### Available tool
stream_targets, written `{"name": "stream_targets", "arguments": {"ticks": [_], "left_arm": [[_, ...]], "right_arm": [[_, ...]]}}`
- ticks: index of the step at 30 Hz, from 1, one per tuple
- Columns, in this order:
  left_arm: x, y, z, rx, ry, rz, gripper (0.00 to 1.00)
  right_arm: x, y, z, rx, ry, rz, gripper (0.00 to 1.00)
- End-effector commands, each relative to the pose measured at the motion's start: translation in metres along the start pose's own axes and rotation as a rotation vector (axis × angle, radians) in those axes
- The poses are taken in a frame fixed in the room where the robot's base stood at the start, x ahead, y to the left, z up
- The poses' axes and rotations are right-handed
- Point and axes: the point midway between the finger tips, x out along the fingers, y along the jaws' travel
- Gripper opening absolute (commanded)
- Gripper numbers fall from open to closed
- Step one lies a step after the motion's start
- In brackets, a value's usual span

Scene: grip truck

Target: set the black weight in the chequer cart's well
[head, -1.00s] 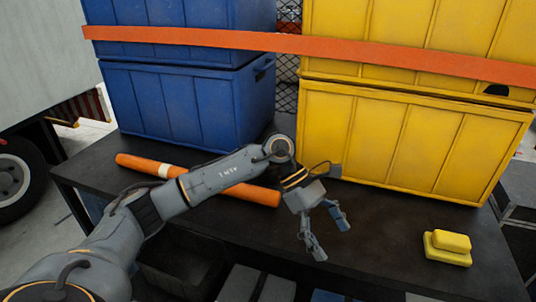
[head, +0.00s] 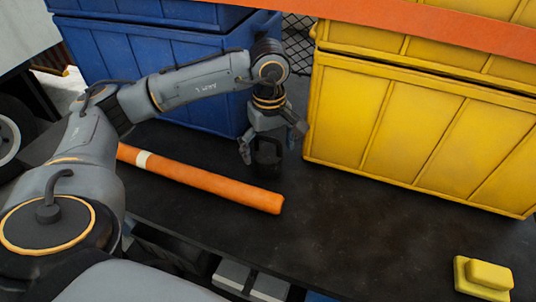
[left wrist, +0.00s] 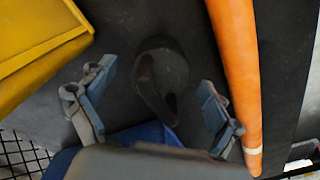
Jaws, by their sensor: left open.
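The black weight (head: 268,160) stands on the dark table top (head: 330,225), between the blue crates and the yellow crates. It has a rounded body and a handle, and its upper part is partly hidden by my left gripper. My left gripper (head: 269,147) is open and points down over it, with one finger on each side. In the left wrist view the weight (left wrist: 163,72) lies between the two spread fingers, with a gap on both sides. My right gripper is not in view. No chequer cart shows in these frames.
An orange roll (head: 205,182) lies in front of the weight. Blue crates (head: 150,75) stand behind left and strapped yellow crates (head: 410,130) stand right. A yellow block (head: 483,278) sits near the front right. The table between the roll and block is clear.

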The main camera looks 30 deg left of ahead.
Motion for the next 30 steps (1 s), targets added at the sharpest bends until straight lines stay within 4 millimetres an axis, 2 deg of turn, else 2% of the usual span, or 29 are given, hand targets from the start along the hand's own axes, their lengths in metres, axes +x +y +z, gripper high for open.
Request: {"name": "stream_targets", "arguments": {"ticks": [1,2,7,11,15,17,28,29,30], "left_arm": [[0.004,-0.004,-0.001,-0.003,-0.003,-0.008,0.91],[0.008,-0.004,-0.002,-0.003,-0.003,-0.006,0.91],[0.031,-0.003,-0.002,-0.002,-0.003,-0.003,0.91],[0.037,-0.003,-0.002,-0.001,-0.002,0.000,0.91],[0.037,-0.003,-0.002,-0.001,-0.002,0.001,0.91],[0.037,-0.003,-0.002,-0.001,-0.002,0.000,0.80],[0.036,-0.003,-0.002,-0.002,-0.002,0.000,0.05],[0.036,-0.003,-0.002,-0.002,-0.002,0.000,0.01],[0.034,-0.001,-0.002,-0.002,0.000,0.007,0.01]], "right_arm": [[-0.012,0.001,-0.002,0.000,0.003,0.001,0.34],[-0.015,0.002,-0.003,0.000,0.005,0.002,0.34],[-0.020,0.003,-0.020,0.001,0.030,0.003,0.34],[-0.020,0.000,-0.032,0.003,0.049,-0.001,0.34],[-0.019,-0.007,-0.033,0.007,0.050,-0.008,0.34],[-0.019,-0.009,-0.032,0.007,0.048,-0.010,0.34],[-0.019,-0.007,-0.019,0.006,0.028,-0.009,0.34],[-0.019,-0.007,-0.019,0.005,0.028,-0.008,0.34],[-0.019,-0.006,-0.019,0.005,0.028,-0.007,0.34]]}}
